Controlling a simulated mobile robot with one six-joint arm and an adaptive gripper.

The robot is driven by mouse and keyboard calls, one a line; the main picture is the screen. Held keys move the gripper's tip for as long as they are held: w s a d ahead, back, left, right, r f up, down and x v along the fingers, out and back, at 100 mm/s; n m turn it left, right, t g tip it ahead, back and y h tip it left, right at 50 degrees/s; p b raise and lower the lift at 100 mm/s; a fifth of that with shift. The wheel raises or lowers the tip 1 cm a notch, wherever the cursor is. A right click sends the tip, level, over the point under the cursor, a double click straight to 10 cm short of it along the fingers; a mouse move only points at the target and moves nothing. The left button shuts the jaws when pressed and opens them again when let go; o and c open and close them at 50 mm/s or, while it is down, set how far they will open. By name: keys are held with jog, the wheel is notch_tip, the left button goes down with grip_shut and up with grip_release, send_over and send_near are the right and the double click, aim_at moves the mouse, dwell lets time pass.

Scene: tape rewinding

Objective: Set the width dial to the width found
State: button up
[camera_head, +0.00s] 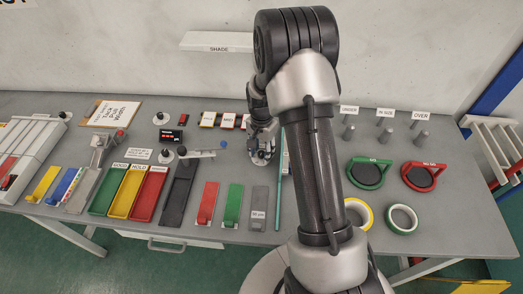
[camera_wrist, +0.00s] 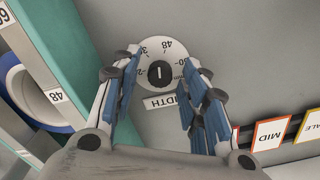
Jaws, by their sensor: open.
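The width dial (camera_wrist: 159,73) shows in the wrist view as a white numbered disc with a black knob at its centre. The knob carries a white line that stands about upright in the picture. The number 48 is readable at the disc's top; others are partly covered by my fingers. An upside-down label (camera_wrist: 160,101) ending in "DTH" lies beside the disc. My gripper (camera_wrist: 163,70) is open, with one finger on each side of the knob and a gap to it. In the head view my gripper (camera_head: 263,152) is low over the table, and the arm hides part of that area.
In the wrist view, a blue and white roll (camera_wrist: 35,95) with a 48 tag is at left, and cards (camera_wrist: 270,132) are at right. In the head view, green and red ring holders (camera_head: 436,167), a yellow-edged roll (camera_head: 359,213) and coloured trays (camera_head: 150,192) stand on the grey table (camera_head: 330,250).

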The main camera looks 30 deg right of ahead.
aim_at(261, 153)
jog(key=shift+r, duration=0.1)
notch_tip(261, 153, up, 12)
dwell(0.5)
dwell(0.5)
